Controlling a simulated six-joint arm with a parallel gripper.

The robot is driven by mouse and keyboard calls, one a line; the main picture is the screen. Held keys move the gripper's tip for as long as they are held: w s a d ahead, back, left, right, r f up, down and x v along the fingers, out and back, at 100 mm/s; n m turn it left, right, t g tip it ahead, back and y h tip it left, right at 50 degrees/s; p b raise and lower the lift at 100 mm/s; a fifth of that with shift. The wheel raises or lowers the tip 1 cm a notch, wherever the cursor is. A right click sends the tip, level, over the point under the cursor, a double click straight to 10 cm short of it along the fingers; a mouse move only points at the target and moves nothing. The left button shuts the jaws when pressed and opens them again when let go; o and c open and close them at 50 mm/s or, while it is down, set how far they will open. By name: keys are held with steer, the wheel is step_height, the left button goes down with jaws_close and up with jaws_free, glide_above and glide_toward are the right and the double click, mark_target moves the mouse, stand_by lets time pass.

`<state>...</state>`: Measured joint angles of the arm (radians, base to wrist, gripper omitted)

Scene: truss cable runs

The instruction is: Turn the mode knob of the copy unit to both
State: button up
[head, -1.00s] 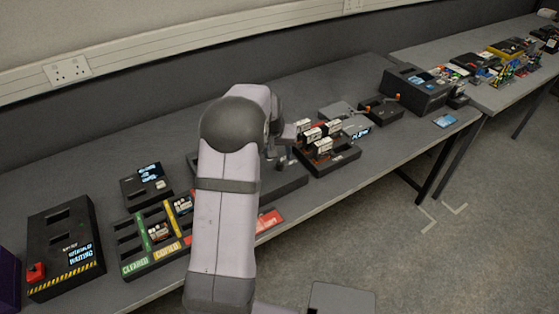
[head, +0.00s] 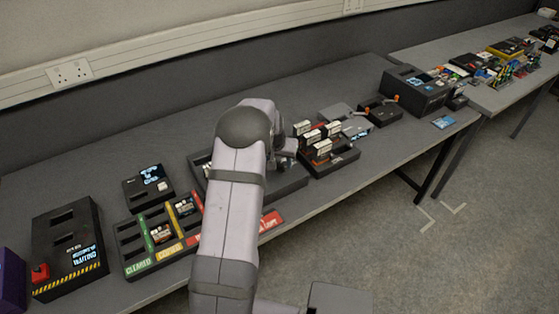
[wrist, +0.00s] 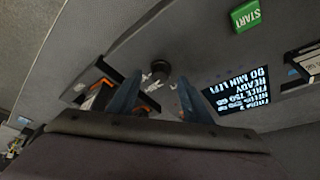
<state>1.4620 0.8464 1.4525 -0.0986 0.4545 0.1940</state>
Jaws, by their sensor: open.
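The copy unit (wrist: 205,50) fills most of the wrist view as a dark grey panel. Its round black knob (wrist: 160,70) shows between and just beyond my fingertips, beside a few small pale marks too small to read. A lit screen (wrist: 237,92) with upside-down text and a green START button (wrist: 245,15) lie to the right. My gripper (wrist: 160,83) is open, with one finger on either side of the knob; I cannot tell whether they touch it. In the head view, my arm hides much of the unit (head: 290,187), including the knob.
In the wrist view, an orange-edged item (wrist: 98,95) sits in a slot by the left finger, and a labelled item (wrist: 310,62) sits at right. In the head view, a sorting tray (head: 134,245) stands left and a cartridge rack (head: 342,165) right, both close to the unit.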

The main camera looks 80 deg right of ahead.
steer(key=shift+d+f, duration=0.3)
steer(key=shift+f, duration=0.35)
steer(key=c, duration=1)
steer(key=m+b, duration=0.1)
steer(key=b, duration=0.1)
steer(key=m+g+b, duration=0.1)
steer(key=b, duration=0.1)
steer(key=shift+w+f+m, duration=0.15)
steer(key=shift+f+m, duration=0.2)
steer(key=shift+m, duration=0.05)
steer(key=shift+c, duration=0.2)
steer(key=shift+r+m+g+b, duration=0.2)
steer(key=shift+m+g+b, duration=0.1)
steer(key=shift+m+b, duration=0.65)
steer(key=shift+r, duration=0.15)
steer(key=o, duration=1)
